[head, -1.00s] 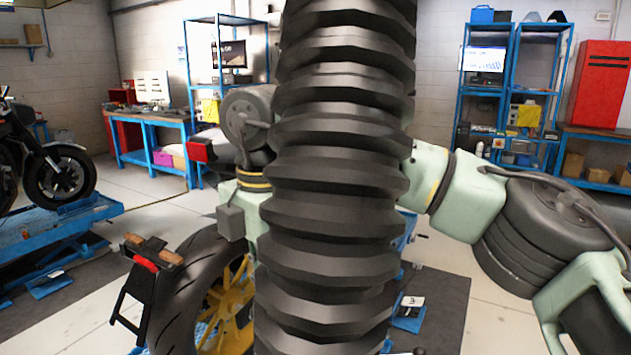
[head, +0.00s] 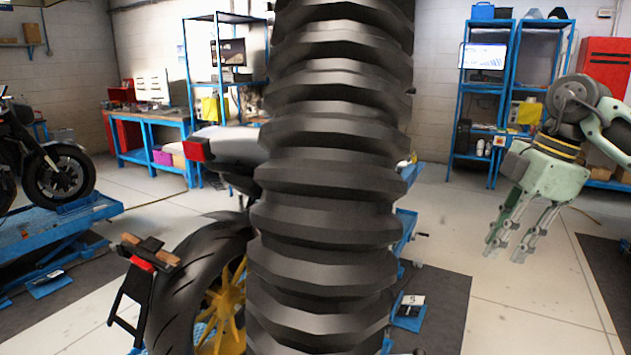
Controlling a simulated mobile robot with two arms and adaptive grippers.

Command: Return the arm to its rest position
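My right gripper (head: 507,252) hangs at the right side of the head view. Its fingers point down and stand apart with nothing between them. It is over the pale floor, clear of the motorcycle. My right arm comes in from the right edge, bent at a grey joint above the green gripper body. My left gripper does not show. A black ribbed column of mine fills the middle of the view and hides much of what is behind it.
A motorcycle with a yellow-spoked rear wheel (head: 228,310) stands behind the column at lower left. Another motorcycle (head: 58,172) is on a blue lift (head: 60,228) at far left. Blue shelves (head: 462,110) stand at the back right. Open floor (head: 455,225) lies between them.

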